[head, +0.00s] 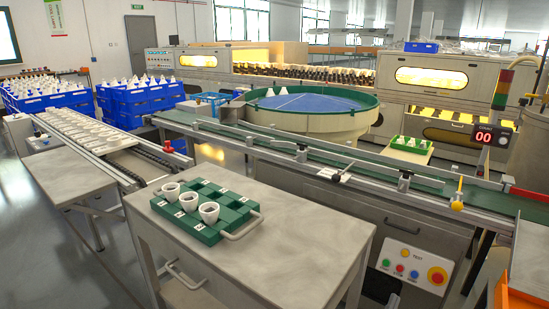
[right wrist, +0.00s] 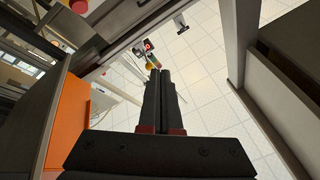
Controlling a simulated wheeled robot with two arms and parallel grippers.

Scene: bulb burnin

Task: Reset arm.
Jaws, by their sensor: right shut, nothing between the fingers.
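My right gripper (right wrist: 161,72) shows in the right wrist view. Its two dark fingers lie side by side, shut, with nothing between them. Beyond the fingertips is pale tiled floor, and the fingers touch nothing that I can see. I cannot make out the right gripper in the head view. My left gripper is in neither view. In the head view a green tray (head: 232,222) with several square pockets stands on a grey cart top (head: 290,255). Three white cups (head: 209,212) sit along its near side.
A conveyor (head: 340,168) crosses behind the cart. A round green-rimmed table (head: 312,118) and blue crates (head: 140,103) stand farther back. An orange surface (head: 528,260) is at the right edge; an orange panel (right wrist: 72,125) shows left of my right gripper. Grey posts (right wrist: 237,45) stand to its right.

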